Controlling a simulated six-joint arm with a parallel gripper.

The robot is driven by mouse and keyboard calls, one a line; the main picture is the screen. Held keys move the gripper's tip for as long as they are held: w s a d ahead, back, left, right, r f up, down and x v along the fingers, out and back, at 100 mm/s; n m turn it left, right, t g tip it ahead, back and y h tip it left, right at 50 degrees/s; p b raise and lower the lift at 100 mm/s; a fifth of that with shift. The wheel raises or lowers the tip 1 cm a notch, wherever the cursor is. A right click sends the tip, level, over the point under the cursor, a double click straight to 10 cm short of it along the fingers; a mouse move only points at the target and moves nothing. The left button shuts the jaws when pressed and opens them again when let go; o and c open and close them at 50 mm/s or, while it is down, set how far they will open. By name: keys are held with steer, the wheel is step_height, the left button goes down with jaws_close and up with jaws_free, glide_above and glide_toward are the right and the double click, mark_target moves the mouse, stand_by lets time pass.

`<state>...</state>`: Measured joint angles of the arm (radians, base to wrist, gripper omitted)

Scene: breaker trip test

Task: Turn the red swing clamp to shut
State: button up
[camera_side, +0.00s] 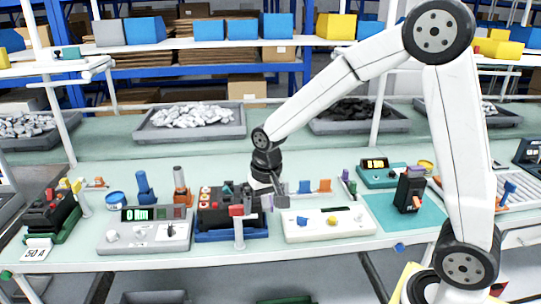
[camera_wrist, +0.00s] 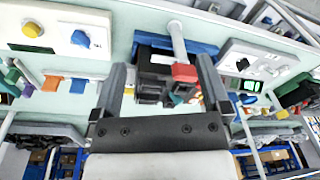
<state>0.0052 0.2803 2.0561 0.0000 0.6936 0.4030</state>
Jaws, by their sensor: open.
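The red swing clamp (camera_side: 237,210) is a red block on top of a pale upright post at the front of a blue fixture (camera_side: 232,236). A dark breaker block (camera_side: 212,200) sits in that fixture. My gripper (camera_side: 277,190) is at the right end of the fixture, above and behind the clamp. In the wrist view, my gripper (camera_wrist: 162,63) has its fingers spread wide, with nothing held. The red clamp (camera_wrist: 185,73) shows between them, close to the right finger and apparently apart from it. The clamp's exact angle over the breaker is unclear.
A grey meter box (camera_side: 146,232) stands left of the fixture, and a white panel with knobs (camera_side: 328,226) stands right. Small colored clips (camera_side: 305,187) stand behind that panel. A dark breaker (camera_side: 409,190) stands on a teal mat (camera_side: 388,216). Grey trays (camera_side: 190,122) line the back.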

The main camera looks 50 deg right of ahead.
mark_target(237, 207)
steer(key=w+m, duration=0.1)
steer(key=w, duration=0.2)
steer(key=w+r+m, duration=0.1)
steer(key=w+m, duration=0.1)
steer(key=w, duration=0.1)
steer(key=w+r+m+g, duration=0.1)
steer(key=w, duration=0.2)
steer(key=shift+d, duration=0.15)
steer(key=shift+f, duration=0.15)
steer(key=shift+f, duration=3.8)
steer(key=c, duration=1.3)
